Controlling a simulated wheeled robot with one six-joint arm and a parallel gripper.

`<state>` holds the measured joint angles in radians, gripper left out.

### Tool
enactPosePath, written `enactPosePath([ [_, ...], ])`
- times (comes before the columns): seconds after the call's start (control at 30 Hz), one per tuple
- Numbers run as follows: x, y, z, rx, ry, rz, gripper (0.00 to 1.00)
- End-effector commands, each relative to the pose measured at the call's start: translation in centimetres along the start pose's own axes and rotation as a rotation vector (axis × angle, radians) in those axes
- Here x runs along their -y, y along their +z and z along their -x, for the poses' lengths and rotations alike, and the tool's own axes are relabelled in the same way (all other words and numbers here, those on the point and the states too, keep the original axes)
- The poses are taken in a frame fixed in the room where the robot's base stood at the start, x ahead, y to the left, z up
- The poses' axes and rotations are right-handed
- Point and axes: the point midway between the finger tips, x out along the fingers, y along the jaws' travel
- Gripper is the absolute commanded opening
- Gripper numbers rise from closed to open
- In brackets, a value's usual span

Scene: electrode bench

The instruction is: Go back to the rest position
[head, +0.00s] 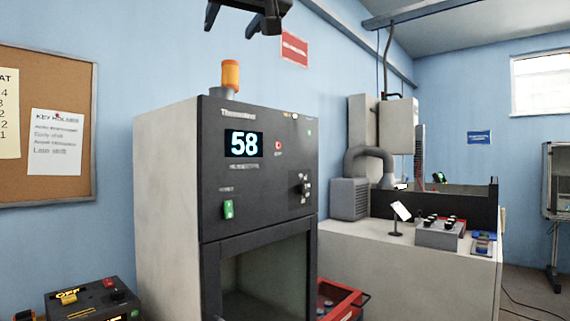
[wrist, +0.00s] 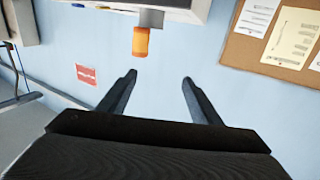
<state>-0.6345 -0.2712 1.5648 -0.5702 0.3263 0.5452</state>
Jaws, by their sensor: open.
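My gripper (head: 249,17) shows at the top edge of the head view, high above and in front of the oven-like cabinet, cut off by the frame. In the wrist view its two dark fingers (wrist: 158,92) stand apart with nothing between them, so it is open and empty. The wrist view appears upside down, with the orange beacon (wrist: 140,42) hanging from the cabinet top beyond the fingertips. The gripper touches nothing that I can see.
The cabinet (head: 262,188) has a display reading 58, a green switch and an open lower chamber. A red tray (head: 341,301) is beside it. A bench (head: 400,255) with a control box (head: 440,235) stands right. A corkboard (head: 60,190) hangs left, above a dark switch box (head: 92,303).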

Motion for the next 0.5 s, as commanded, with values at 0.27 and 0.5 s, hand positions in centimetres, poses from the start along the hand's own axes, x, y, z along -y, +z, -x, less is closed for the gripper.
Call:
enactPosePath([
  [0.27, -0.6, 4.4, -1.6, 0.076, 0.015, 0.01, 0.58],
  [0.5, -2.8, 10.0, -3.1, 0.176, 0.053, 0.019, 0.58],
])
